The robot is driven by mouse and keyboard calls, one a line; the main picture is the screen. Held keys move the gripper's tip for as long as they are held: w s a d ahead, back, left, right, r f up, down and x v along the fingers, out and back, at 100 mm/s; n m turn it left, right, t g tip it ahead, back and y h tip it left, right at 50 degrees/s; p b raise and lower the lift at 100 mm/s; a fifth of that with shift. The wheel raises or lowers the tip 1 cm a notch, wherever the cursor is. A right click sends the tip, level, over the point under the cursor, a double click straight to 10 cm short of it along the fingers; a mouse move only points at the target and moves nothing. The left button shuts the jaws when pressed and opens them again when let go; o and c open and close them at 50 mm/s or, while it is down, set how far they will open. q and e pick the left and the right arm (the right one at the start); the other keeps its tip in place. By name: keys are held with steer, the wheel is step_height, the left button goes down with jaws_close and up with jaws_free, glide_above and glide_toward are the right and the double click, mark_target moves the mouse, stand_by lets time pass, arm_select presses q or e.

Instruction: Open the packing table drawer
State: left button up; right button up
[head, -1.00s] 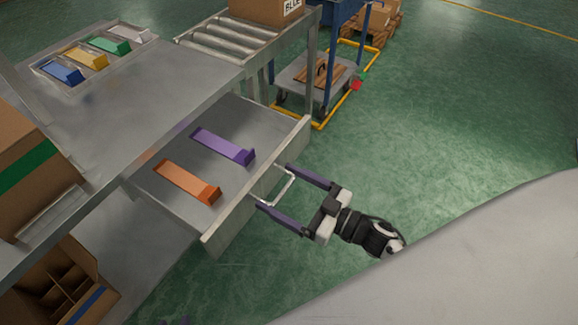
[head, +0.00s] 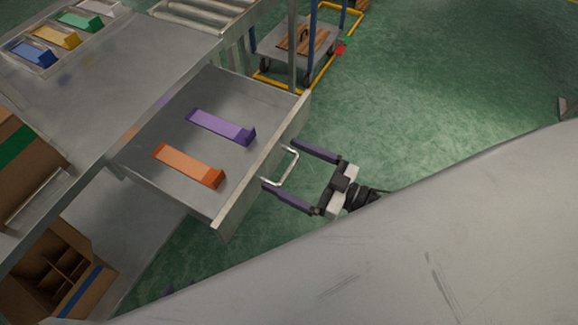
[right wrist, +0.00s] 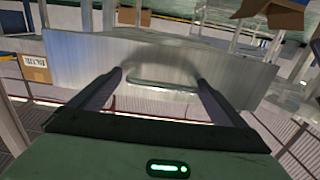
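The packing table drawer (head: 205,105) is pulled well out from under the grey table top (head: 120,90). A purple piece (head: 220,126) and an orange piece (head: 187,167) lie inside it. A pale bar handle (head: 288,167) is on its front panel; the handle also shows in the right wrist view (right wrist: 162,84). My right gripper (head: 280,163) is at the handle, its dark fingers wide apart with the bar between their tips. I cannot tell whether they touch it. Small purple tips at the lower left look like my left gripper (head: 178,288); the rest is hidden.
Colored pieces sit in a tray (head: 20,60) on the table. A cardboard box (head: 25,165) stands at the left, and a divided carton (head: 55,270) is below. A roller conveyor (head: 205,14) and a cart (head: 295,45) are behind.

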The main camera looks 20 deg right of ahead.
stand_by(0.3)
steer(key=shift+s, duration=0.2)
steer(key=v, duration=1)
steer(key=s+a+f+m+g+h, duration=0.5)
steer(key=a+f+g+h, duration=0.1)
steer(key=a+f+h, duration=0.2)
steer(key=shift+f, duration=0.55)
